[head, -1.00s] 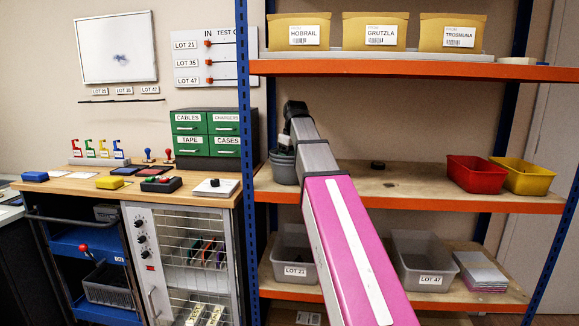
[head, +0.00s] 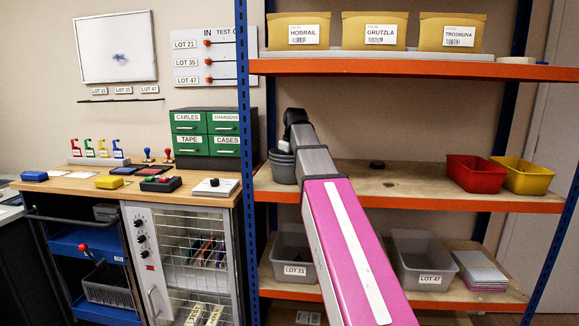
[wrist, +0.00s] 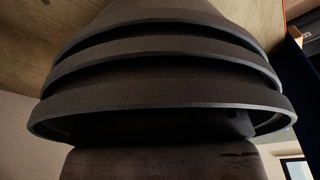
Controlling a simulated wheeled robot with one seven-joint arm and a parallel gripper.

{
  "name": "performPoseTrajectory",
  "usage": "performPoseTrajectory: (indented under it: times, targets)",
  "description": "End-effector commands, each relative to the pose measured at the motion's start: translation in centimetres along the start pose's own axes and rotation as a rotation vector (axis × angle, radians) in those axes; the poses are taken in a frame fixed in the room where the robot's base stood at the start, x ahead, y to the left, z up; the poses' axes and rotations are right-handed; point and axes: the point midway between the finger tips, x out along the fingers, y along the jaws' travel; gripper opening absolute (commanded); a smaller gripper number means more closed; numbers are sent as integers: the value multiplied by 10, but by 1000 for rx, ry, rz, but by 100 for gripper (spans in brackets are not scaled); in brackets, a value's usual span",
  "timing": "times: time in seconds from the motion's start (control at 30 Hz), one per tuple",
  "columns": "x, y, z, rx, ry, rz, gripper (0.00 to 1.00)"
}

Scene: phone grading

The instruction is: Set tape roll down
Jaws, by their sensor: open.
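A small dark round object (head: 377,165) lies flat on the middle shelf, and a flat beige object (head: 517,60) lies at the right end of the top shelf. Either may be the tape roll; I cannot tell which. My arm reaches to the left end of the middle shelf, by a stack of grey pots (head: 282,165). In the wrist view the nested dark rims (wrist: 160,90) fill the picture at close range. A dark block at the bottom of that view appears to be part of my gripper (wrist: 160,163). The jaws are open; their fingertips are hidden.
A red bin (head: 476,174) and a yellow bin (head: 522,176) stand at the right of the middle shelf (head: 430,199). Its centre is mostly clear. A blue upright (head: 246,150) stands close left of my arm's end. Labelled boxes (head: 381,32) line the top shelf.

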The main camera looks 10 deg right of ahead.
Motion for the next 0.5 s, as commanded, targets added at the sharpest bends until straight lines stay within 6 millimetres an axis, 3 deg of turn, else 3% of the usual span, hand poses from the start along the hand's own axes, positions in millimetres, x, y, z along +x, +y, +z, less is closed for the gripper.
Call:
performPoseTrajectory:
  times: [0.17, 0.5]
  targets:
    - [-21, 1, -1, 0, 2, 1, 73]
    - [-85, 1, -1, 0, 2, 1, 73]
